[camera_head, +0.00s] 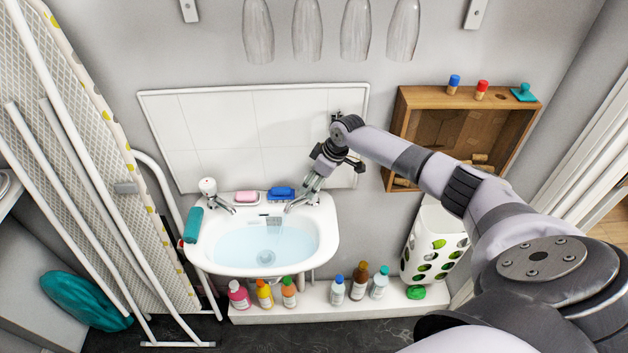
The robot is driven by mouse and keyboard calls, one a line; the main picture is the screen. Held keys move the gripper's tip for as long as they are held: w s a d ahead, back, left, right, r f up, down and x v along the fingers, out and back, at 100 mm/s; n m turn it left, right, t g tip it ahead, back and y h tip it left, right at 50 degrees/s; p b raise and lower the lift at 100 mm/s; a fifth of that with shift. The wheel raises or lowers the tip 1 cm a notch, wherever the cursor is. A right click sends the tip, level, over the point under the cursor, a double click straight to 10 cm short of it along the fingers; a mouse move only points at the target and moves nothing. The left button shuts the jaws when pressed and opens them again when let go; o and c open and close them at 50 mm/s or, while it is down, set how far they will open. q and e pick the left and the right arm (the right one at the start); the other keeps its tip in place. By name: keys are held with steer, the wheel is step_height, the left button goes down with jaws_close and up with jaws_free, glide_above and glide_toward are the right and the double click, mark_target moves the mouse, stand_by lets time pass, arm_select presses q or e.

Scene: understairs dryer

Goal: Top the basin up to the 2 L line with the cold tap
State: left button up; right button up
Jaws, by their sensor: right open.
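The white basin (194,252) is on the wall and holds pale blue water (272,246). Its 2 L line cannot be made out. A chrome tap with a white top (209,188) stands at the basin's back left. A second chrome tap (297,204) stands at the back right, its top partly hidden by my right gripper (315,183). No hot or cold marking can be read on either tap. My right gripper is open, pointing down at the right tap; whether it touches the tap cannot be told. No running stream is visible. My left gripper is out of view.
A pink soap (246,197) and a blue brush (281,193) lie between the taps. A teal item (193,225) hangs at the basin's left rim. Several bottles (264,294) stand on the ledge below. A wooden box (398,128) is on the wall at right.

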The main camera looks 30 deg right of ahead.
steer(key=shift+d+r, duration=0.1)
steer(key=shift+r, duration=0.05)
steer(key=v, duration=0.7)
steer(key=shift+r, duration=0.35)
steer(key=shift+s, duration=0.1)
stand_by(3.1)
steer(key=shift+c, duration=0.6)
steer(key=b+v, duration=0.3)
steer(key=b, duration=0.1)
steer(key=shift+s+d+r+b, duration=0.1)
steer(key=shift+r+b, duration=0.05)
steer(key=shift+b, duration=0.15)
steer(key=shift+c, duration=0.8)
steer(key=p+x, duration=0.2)
steer(key=x, duration=0.9)
steer(key=shift+p, duration=0.3)
steer(key=shift+c, duration=0.4)
